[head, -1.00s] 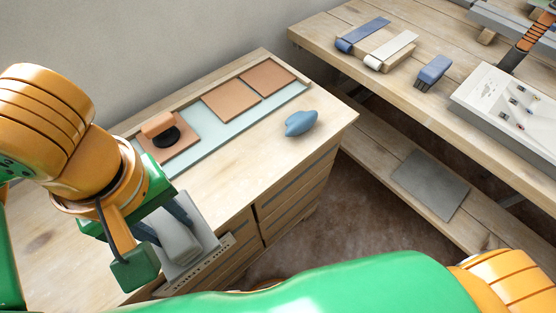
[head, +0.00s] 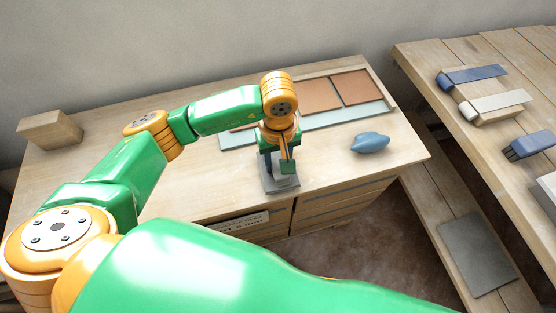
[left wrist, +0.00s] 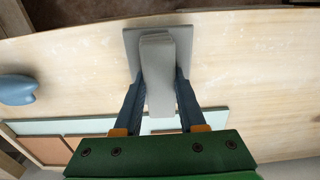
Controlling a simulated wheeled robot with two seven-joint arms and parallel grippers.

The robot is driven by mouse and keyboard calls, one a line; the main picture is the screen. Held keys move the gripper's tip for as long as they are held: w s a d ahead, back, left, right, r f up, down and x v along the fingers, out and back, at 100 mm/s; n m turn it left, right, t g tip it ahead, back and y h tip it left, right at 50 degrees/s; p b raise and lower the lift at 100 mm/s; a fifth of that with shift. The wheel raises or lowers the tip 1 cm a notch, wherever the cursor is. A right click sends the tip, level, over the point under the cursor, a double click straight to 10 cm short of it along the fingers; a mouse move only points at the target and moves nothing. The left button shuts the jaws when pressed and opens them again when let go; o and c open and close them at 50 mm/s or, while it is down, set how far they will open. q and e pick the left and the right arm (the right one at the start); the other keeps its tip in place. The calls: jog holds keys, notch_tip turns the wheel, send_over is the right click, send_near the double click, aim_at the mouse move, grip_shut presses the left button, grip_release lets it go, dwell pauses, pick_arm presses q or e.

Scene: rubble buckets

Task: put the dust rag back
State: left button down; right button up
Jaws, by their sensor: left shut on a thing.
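My left gripper (head: 279,166) is shut on a grey block-like handle with a flat grey plate, the grey tool (head: 281,184). In the left wrist view, the fingers (left wrist: 160,98) close on both sides of the grey tool's handle (left wrist: 157,60). It is over the light wood cabinet top near its front edge; I cannot tell whether the plate touches the wood. A soft-looking blue lump (head: 370,142), possibly the dust rag, lies on the cabinet top to the right of the gripper. It also shows in the left wrist view (left wrist: 17,90). My right gripper is not in view.
Behind the gripper is a shallow tray with a pale teal strip (head: 345,114) and brown squares (head: 320,94); my arm hides its left part. A wooden block (head: 50,130) stands at far left. A workbench (head: 425,62) at right holds blue and cream tools.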

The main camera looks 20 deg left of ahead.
pick_arm(q)
jog(key=shift+f, duration=0.75)
jog(key=shift+f+b, duration=0.3)
jog(key=c, duration=0.5)
grip_release()
jog(key=shift+r, duration=0.1)
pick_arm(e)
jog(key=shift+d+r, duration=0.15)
pick_arm(q)
jog(key=shift+r, duration=0.1)
jog(key=shift+r+p, duration=0.35)
jog(key=shift+p, duration=0.05)
notch_tip(320, 180, up, 12)
jog(key=b, duration=0.1)
jog(key=shift+f, duration=0.2)
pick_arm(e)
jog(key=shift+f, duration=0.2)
pick_arm(q)
jog(key=shift+s+d, duration=0.1)
